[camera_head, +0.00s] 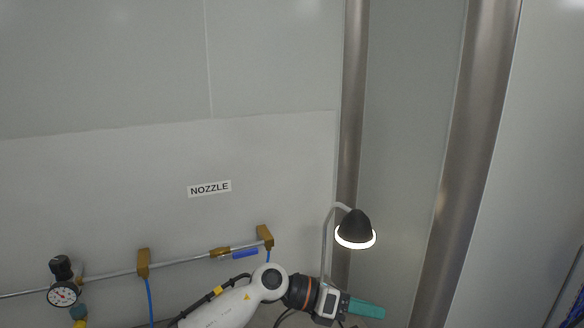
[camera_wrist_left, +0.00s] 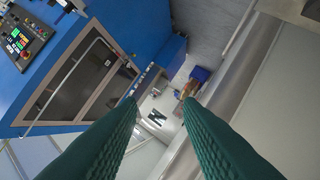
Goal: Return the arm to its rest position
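My left arm (camera_head: 235,306) comes in at the bottom of the head view, white with an orange ring near the wrist. Its left gripper (camera_head: 378,311) has teal fingers that point right, below the lit lamp. In the left wrist view the two ribbed green fingers of the left gripper (camera_wrist_left: 161,103) stand apart with nothing held between them. The gripper is open and empty. My right gripper is in neither view.
A black lamp (camera_head: 354,228) with a glowing ring hangs above the gripper. A pipe (camera_head: 190,261) with a gauge (camera_head: 63,294) runs along the wall, under a NOZZLE label (camera_head: 209,189). A blue machine (camera_wrist_left: 150,30) and a metal post (camera_wrist_left: 245,85) show in the wrist view.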

